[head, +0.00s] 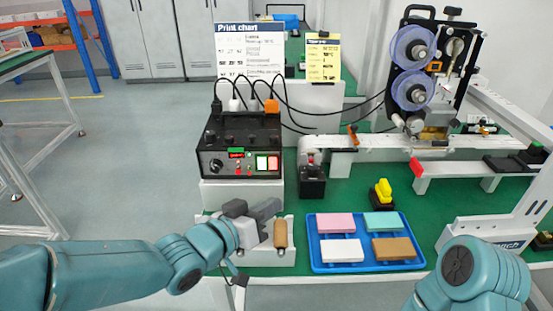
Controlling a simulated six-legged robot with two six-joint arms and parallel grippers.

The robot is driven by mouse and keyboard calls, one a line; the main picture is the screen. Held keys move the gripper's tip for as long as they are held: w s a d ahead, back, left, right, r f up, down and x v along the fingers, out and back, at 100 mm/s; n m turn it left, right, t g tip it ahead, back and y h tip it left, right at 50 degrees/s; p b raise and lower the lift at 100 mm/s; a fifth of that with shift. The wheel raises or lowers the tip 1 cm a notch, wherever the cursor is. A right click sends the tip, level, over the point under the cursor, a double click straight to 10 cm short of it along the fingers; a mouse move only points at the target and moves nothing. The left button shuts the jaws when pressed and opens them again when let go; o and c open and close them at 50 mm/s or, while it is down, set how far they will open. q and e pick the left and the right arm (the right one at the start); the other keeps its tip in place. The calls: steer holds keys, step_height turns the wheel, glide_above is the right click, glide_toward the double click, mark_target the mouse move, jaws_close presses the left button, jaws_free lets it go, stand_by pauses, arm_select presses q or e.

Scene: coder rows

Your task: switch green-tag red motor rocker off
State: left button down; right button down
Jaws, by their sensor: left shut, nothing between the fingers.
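A black control box (205,150) stands on a white block at the back of the green bench. Its front has a small green tag (236,150) with a red rocker (236,156) just below it. The rocker is too small to tell which way it is tilted. My left gripper (272,208) is shut and empty, in front of and below the box, apart from it. My right arm comes in at the lower right; its gripper is out of view.
A wooden-handled tool (280,233) rests on a white holder beside my left gripper. A blue tray (316,257) holds several coloured blocks. A black stand (312,183) is right of the box. A reel machine (412,85) stands at the back right. Cables arch above the box.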

mark_target(273, 164)
arm_select(q)
steer(key=shift+w+r+p, duration=0.25)
steer(key=shift+w+p, duration=0.75)
steer(key=shift+w, duration=0.4)
steer(key=shift+w+r+p, duration=0.2)
steer(key=shift+w+p, duration=0.8)
steer(key=shift+w, duration=0.45)
steer(key=shift+w+r+p, duration=0.25)
steer(key=shift+w+p, duration=0.75)
steer(key=shift+w, duration=0.4)
steer(key=shift+w, duration=0.15)
steer(key=shift+w+p, duration=0.3)
